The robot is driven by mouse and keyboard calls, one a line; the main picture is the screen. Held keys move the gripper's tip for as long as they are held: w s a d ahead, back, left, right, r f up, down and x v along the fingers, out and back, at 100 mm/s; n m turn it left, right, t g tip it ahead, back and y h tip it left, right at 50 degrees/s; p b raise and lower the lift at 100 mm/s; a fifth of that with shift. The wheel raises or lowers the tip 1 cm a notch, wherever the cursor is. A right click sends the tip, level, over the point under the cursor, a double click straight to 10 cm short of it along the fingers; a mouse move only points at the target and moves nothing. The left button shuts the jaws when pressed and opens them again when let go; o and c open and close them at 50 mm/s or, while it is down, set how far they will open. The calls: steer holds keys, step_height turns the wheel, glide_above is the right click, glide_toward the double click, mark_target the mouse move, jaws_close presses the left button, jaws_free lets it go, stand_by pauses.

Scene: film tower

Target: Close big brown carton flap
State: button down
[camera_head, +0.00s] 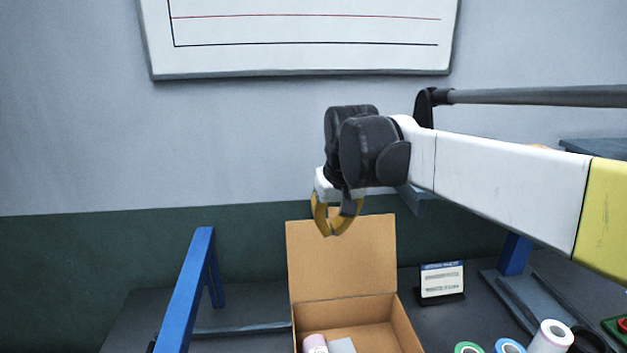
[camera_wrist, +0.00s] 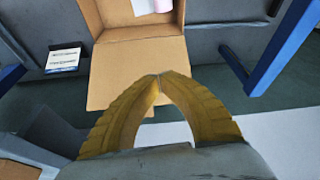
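The big brown carton (camera_head: 389,325) stands on the dark table with its top open. Its flap (camera_head: 343,262) stands raised at the far side, tilted back from the opening. A pink-capped white item and a pale block lie inside. My gripper (camera_head: 330,234) hangs pointing down, in front of or above the flap's upper edge in the head view. In the wrist view the yellow fingertips (camera_wrist: 158,76) meet with nothing visible between them, overlapping the edge of the flap (camera_wrist: 125,72). I cannot tell whether they touch it.
A small sign (camera_head: 441,281) stands right of the carton. A blue frame post (camera_head: 188,290) rises at left, another (camera_head: 514,254) at right. Tape rolls and a white roll (camera_head: 551,338) lie at lower right. A whiteboard (camera_head: 300,40) hangs on the wall.

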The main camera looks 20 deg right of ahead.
steer(key=w+d+r+m+g+p, duration=0.1)
steer(key=w+d+r+g+p, duration=0.2)
steer(key=w+p, duration=0.55)
steer(key=w+d+r+g+p, duration=0.15)
steer(key=w+d+p, duration=0.35)
steer(key=w, duration=0.6)
step_height(320, 180, down, 11)
steer(key=s+d+p, duration=0.2)
steer(key=p, duration=0.3)
steer(key=shift+d+y, duration=0.2)
steer(key=shift+y, duration=0.1)
steer(key=shift+s+r, duration=0.1)
steer(key=shift+r, duration=0.1)
